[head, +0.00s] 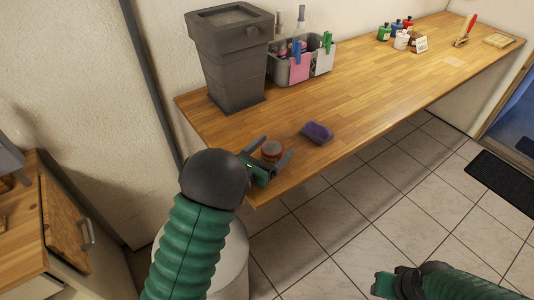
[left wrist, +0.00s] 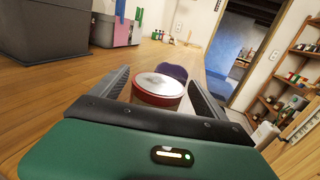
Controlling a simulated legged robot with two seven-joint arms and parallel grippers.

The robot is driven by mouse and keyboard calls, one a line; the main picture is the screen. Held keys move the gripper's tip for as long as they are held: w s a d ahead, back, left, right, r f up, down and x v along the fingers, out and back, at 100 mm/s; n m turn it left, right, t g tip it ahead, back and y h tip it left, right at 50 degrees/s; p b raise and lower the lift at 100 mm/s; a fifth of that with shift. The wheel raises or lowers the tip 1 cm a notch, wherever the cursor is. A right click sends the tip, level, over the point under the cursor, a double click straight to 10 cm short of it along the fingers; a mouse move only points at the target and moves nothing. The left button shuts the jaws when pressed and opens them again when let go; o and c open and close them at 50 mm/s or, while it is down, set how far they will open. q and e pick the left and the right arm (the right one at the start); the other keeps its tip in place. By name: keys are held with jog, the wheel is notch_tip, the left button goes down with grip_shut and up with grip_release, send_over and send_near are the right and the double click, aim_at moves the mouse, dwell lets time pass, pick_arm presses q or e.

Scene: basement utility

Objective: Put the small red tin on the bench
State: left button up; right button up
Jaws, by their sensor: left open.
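The small red tin (head: 272,150) stands upright on the wooden bench (head: 370,90), near its front left edge. In the left wrist view the tin (left wrist: 158,88) shows a silvery lid and a red side, with a paler band below. My left gripper (head: 270,158) is open around the tin, with one finger on each side of it. In the left wrist view gaps show between the fingers (left wrist: 160,97) and the tin's upper part. The tin's lower part is partly hidden by the gripper's body. My right gripper (head: 385,285) is low over the floor, away from the bench; its fingers are unclear.
A purple sponge (head: 317,132) lies just beyond the tin. A tall dark grey bin (head: 230,60) and a grey caddy (head: 300,66) stand behind. Several small bottles (head: 397,30) and a brush (head: 466,30) are at the far end. The bench's middle is clear.

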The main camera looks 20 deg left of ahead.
pick_arm(q)
jog(key=b+v, duration=0.1)
jog(key=v, duration=1)
jog(key=shift+s+a+b, duration=0.1)
jog(key=shift+a+b, duration=0.1)
jog(key=shift+b, duration=0.15)
jog(key=shift+s, duration=0.35)
